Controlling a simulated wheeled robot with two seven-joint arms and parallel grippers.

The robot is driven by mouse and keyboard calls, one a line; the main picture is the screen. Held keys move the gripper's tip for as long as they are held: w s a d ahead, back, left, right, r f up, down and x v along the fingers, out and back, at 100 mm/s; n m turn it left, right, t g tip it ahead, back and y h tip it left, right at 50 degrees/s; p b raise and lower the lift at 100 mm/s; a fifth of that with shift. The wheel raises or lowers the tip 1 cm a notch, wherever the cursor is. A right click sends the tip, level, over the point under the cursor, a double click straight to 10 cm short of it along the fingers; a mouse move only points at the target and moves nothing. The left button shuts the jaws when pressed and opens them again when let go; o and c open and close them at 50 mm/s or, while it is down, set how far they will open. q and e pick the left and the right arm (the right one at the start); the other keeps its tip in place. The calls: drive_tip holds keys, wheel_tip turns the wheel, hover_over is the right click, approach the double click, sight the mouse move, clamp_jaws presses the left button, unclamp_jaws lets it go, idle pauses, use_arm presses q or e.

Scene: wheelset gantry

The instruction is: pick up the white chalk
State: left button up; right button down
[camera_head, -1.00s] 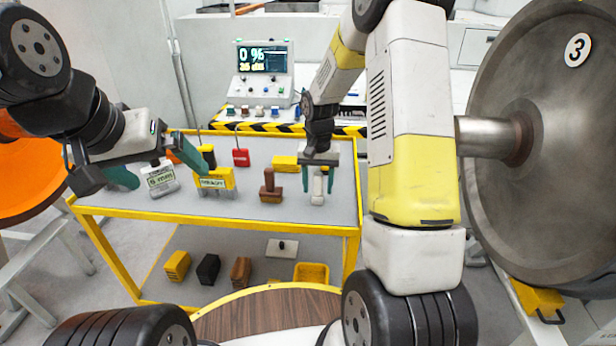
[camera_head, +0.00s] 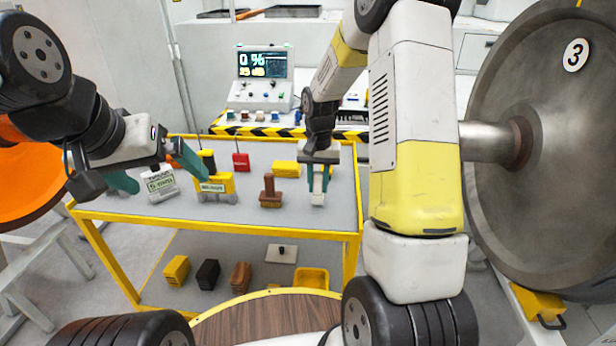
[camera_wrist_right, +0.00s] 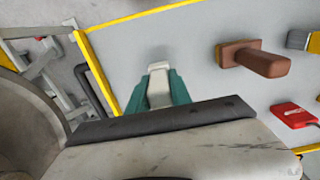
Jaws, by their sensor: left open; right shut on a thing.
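The white chalk (camera_head: 318,197) stands upright on the grey top of the yellow-framed table, at its right part. My right gripper (camera_head: 318,186) comes down on it from above, with its green fingers shut on either side of it. In the right wrist view the pale chalk (camera_wrist_right: 159,89) shows between the two green fingers of my right gripper (camera_wrist_right: 160,96). Its lower part is hard to make out there. My left gripper (camera_head: 153,180) is open and empty, above the left part of the table.
A yellow block (camera_head: 286,168), a red tag (camera_head: 241,162), a yellow device (camera_head: 215,186) and a white labelled container (camera_head: 160,185) share the tabletop (camera_head: 240,212). A large steel wheel (camera_head: 560,150) stands at right.

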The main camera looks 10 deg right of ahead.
drive_tip(key=shift+r, duration=0.75)
drive_tip(key=s+a, duration=0.2)
drive_tip(key=s, duration=0.5)
drive_tip(key=s+a+r, duration=0.1)
drive_tip(key=s+a, duration=0.1)
drive_tip(key=s, duration=0.6)
drive_tip(key=shift+s+a+r, duration=0.15)
drive_tip(key=shift+a+r, duration=0.05)
drive_tip(key=shift+a, duration=0.2)
drive_tip(key=shift+f, duration=0.1)
